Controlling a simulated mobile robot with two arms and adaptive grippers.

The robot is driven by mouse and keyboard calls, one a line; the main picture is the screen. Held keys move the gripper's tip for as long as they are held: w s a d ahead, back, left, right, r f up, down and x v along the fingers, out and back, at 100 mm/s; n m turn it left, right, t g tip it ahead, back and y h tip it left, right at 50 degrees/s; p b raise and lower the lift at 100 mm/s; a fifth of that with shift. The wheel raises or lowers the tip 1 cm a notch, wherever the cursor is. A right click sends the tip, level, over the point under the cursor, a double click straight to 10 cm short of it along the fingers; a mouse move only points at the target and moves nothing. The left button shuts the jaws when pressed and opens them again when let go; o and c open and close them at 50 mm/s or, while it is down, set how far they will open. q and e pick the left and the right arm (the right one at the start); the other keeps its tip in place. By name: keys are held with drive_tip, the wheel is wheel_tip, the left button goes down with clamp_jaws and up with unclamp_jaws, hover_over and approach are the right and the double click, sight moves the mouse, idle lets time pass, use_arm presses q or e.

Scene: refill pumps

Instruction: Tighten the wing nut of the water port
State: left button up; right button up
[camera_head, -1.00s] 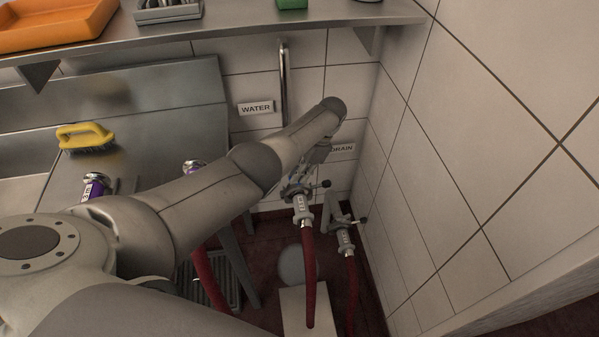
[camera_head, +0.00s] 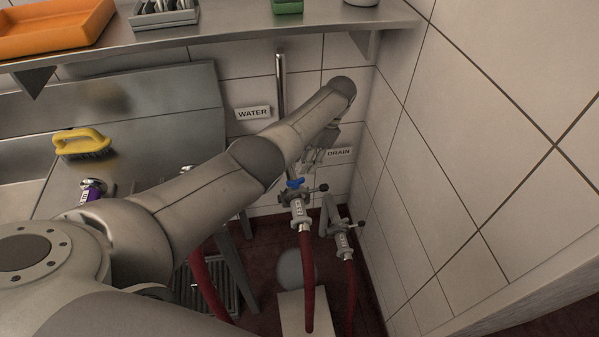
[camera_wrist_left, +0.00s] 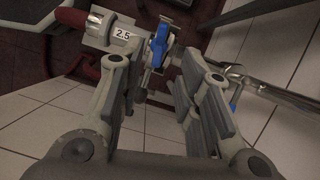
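The water port's clamp joint (camera_head: 298,200) stands at the lower end of the metal pipe under the WATER sign, with a red hose below it. Its blue wing nut (camera_head: 295,184) shows on top of the clamp. My left gripper (camera_head: 314,156) is just above and right of it, apart from it, and partly hidden by my forearm. In the left wrist view the gripper (camera_wrist_left: 155,68) is open and empty. The blue wing nut (camera_wrist_left: 158,46) appears beyond and between its fingertips, beside a coupling marked 2.5 (camera_wrist_left: 115,33). My right gripper is not in view.
The drain joint (camera_head: 342,232) with its own red hose stands close on the right, near the tiled side wall (camera_head: 460,160). A steel shelf (camera_head: 230,30) hangs above. A yellow brush (camera_head: 82,143) lies on the steel counter at left.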

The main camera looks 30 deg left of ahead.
use_arm(q)
drive_tip(key=v, duration=0.5)
drive_tip(key=shift+r, duration=0.1)
idle(0.3)
